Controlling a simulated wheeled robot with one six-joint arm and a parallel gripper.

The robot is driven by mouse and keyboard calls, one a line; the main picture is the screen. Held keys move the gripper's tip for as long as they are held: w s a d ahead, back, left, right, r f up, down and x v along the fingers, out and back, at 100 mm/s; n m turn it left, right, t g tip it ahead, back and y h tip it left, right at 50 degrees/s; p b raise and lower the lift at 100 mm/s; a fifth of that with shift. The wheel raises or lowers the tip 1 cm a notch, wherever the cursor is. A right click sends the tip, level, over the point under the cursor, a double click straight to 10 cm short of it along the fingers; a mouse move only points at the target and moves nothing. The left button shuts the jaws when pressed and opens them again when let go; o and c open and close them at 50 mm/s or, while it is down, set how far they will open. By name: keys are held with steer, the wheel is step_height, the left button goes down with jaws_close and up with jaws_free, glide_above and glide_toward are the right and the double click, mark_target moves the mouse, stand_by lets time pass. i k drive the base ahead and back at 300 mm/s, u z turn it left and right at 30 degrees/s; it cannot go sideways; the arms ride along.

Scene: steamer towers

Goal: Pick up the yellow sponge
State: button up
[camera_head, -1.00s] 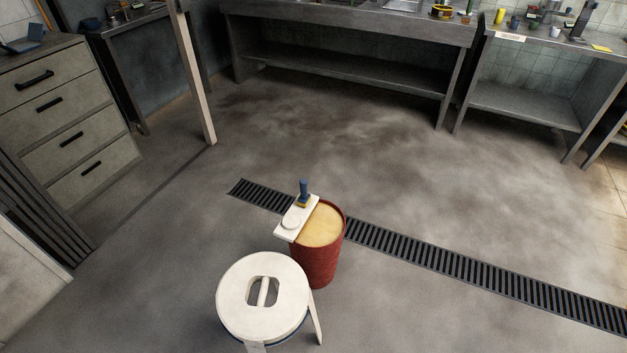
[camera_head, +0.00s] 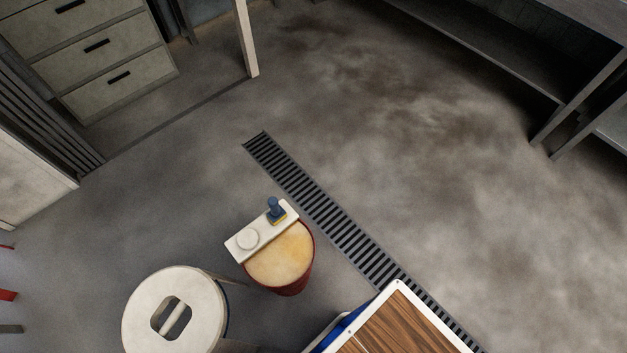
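I cannot make out a separate yellow sponge in this view. The only yellow item is a small yellow base under a blue upright handle (camera_head: 273,206). It stands on the far end of a white board, and I cannot tell whether the yellow part is a sponge. The white board (camera_head: 236,249) lies across the top of a red drum (camera_head: 292,287) with a tan top. A round pale disc (camera_head: 248,239) is on the board's near end. My gripper is not in view.
A round white stool (camera_head: 140,310) stands left of the drum. A wood-topped, white-rimmed thing with a blue side (camera_head: 410,325) is at the bottom right. A floor grate (camera_head: 330,221) runs diagonally. Drawers (camera_head: 120,85) stand at upper left. The floor right of the grate is clear.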

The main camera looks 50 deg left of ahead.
mark_target(277, 214)
steer(key=i, duration=1.05)
steer(key=u, duration=3.5)
